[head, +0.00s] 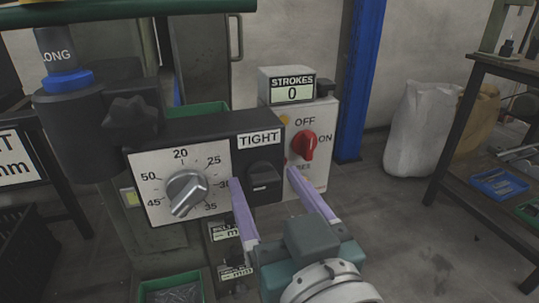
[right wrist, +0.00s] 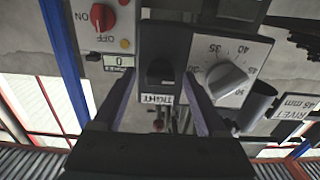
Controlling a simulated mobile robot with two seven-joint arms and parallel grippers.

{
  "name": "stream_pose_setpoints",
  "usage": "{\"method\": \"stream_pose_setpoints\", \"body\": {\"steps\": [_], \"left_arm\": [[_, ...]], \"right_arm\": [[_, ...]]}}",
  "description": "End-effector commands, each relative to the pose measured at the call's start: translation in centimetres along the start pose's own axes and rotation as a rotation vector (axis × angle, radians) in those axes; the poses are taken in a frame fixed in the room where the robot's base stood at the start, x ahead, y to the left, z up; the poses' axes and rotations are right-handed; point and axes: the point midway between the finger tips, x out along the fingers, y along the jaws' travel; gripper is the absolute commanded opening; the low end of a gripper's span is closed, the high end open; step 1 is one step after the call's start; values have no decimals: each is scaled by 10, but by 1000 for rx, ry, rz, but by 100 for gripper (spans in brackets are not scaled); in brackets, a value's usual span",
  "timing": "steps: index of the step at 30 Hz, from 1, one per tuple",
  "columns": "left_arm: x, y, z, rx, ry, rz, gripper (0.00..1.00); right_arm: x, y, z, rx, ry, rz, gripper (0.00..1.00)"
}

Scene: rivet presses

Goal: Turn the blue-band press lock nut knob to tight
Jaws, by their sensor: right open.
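The blue-band press has a dark cylinder with a blue band (head: 67,80) at the left of the head view. Its black lock nut knob (head: 264,175) sits on a black panel under a white TIGHT label (head: 259,139). In the right wrist view the knob (right wrist: 160,72) appears upside down near the middle. My right gripper (head: 264,180) is open, with one purple finger on each side of the knob. The knob seems to lie between the fingertips (right wrist: 161,80); I cannot tell whether they touch it. My left gripper is not in view.
A silver dial knob (head: 187,193) on a numbered plate is just left of the lock nut knob. A control box with a red switch (head: 304,145) and a STROKES counter (head: 292,91) reading 0 is close on the right. A blue post (head: 361,80) stands behind.

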Motion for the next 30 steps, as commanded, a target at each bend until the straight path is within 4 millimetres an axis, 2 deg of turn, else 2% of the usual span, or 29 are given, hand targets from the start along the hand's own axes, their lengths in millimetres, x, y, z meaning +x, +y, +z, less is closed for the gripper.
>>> {"method": "stream_pose_setpoints", "body": {"steps": [2, 21, 30], "left_arm": [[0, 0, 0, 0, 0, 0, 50], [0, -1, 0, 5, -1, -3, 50], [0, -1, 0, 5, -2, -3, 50]], "right_arm": [[0, 0, 0, 0, 0, 0, 74], [0, 0, 0, 0, 0, 0, 2], [0, 0, 0, 9, 0, 0, 0]]}}
